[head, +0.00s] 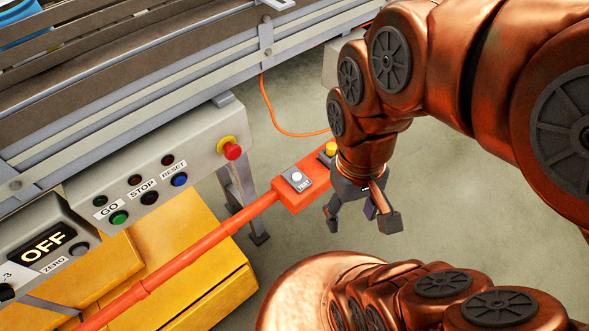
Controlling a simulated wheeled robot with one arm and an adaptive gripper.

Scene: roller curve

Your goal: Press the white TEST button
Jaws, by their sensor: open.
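The box is at the end of an orange arm or tube (190,253) that comes up from the lower left. A yellow button (331,149) is at the box's far right end, partly hidden by my gripper. My gripper (362,221) is open and empty, with its dark fingers spread and pointing down, just right of the box. It appears apart from the white button; its height relative to the box is hard to tell.
A control panel (145,182) with GO, STOP and RESET buttons and a red knob (232,151) is at left. An OFF display (48,243) is beside it. The conveyor frame (180,75) runs above. Yellow boxes (205,262) stand below. An orange cable (273,117) hangs behind.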

